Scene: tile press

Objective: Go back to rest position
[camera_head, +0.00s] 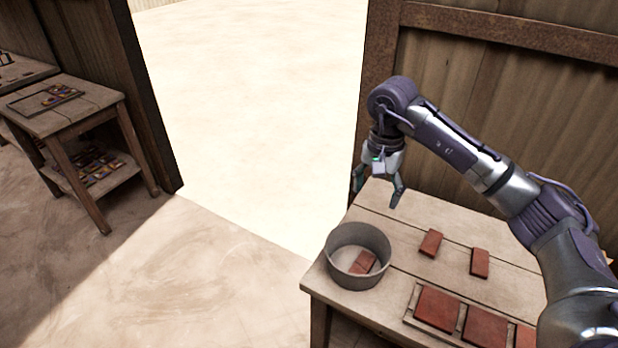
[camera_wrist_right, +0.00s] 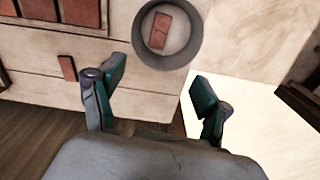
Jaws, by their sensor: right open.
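My right gripper (camera_head: 378,186) is open and empty, raised above the far left corner of the wooden table (camera_head: 400,222). Its two spread fingers also show in the right wrist view (camera_wrist_right: 160,95), with nothing between them. A round grey pot (camera_head: 345,279) stands on the table's left end, with a reddish-brown tile (camera_head: 363,262) lying inside. The pot shows at the top of the right wrist view (camera_wrist_right: 198,42), apart from the fingers. My left gripper is not in view.
Two small reddish tiles (camera_head: 431,243) (camera_head: 480,263) lie on the table. A tray (camera_head: 408,318) with larger tiles sits at the front. A corrugated wall (camera_head: 500,110) stands behind. A bright doorway (camera_head: 250,100) opens left, with a side table (camera_head: 90,117) beyond free floor.

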